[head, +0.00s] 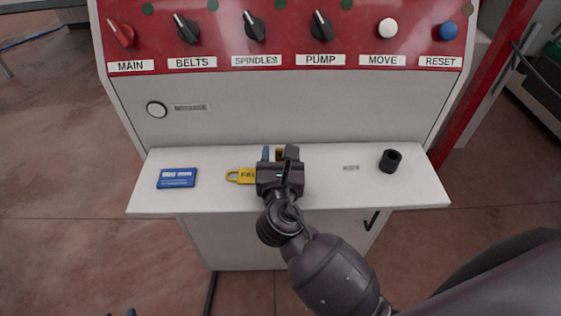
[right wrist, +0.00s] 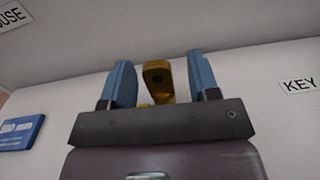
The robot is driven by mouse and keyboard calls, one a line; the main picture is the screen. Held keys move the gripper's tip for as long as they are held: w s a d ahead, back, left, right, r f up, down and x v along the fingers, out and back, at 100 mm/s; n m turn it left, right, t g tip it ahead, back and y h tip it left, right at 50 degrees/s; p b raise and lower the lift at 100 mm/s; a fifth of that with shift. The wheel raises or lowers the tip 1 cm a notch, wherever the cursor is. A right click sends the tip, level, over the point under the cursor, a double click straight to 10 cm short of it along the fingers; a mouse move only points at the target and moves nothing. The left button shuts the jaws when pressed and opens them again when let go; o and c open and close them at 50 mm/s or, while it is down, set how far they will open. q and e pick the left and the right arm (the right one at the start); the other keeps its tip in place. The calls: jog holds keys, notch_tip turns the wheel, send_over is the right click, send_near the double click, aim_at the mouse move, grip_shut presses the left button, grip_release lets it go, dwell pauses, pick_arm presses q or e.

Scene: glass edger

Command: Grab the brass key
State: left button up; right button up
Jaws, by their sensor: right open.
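The brass key (right wrist: 157,78) stands out between the two blue fingers of my right gripper (right wrist: 162,82) in the right wrist view, with gaps on both sides. Its lower part is hidden by the gripper body. The right gripper is open. Two small dark blue tips at the bottom left edge of the head view may be my left gripper (head: 121,313); its opening cannot be made out.
A red panel (head: 285,22) with knobs and buttons rises behind. The shelf is clear between gripper and cylinder.

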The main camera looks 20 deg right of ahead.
grip_shut()
